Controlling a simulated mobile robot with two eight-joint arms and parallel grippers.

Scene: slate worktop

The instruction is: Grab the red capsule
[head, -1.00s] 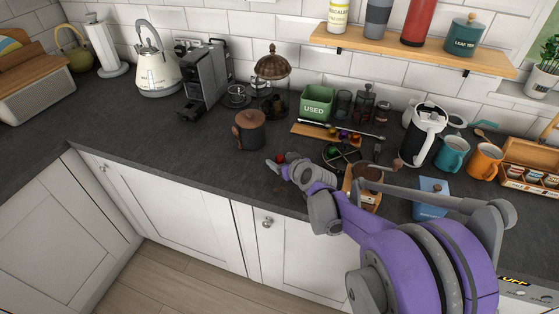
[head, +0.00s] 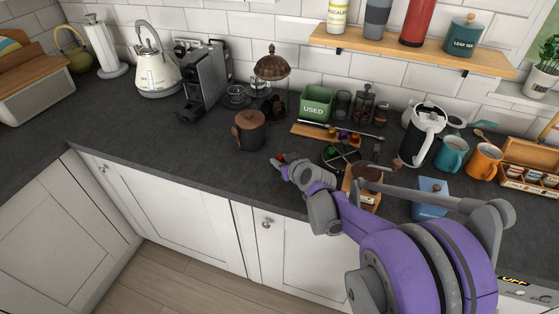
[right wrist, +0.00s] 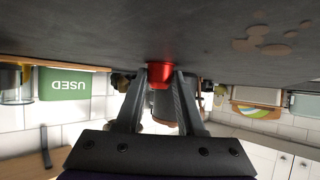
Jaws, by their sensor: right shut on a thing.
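The red capsule (right wrist: 160,74) sits between the two fingertips of my right gripper (right wrist: 158,88) in the right wrist view, which shows the scene upside down. The fingers touch it from both sides and are shut on it. The capsule is at the worktop surface; I cannot tell whether it is lifted. In the head view my right gripper (head: 281,162) is low over the front part of the slate worktop, and only a little red of the capsule shows at its tips. My left gripper is not in view.
A brown lidded pot (head: 249,131) stands behind and left of my right gripper. A round capsule holder (head: 339,157) and a wooden tray (head: 304,131) with coloured capsules are to its right. The green USED bin (head: 316,103) is at the back. The worktop at left is clear.

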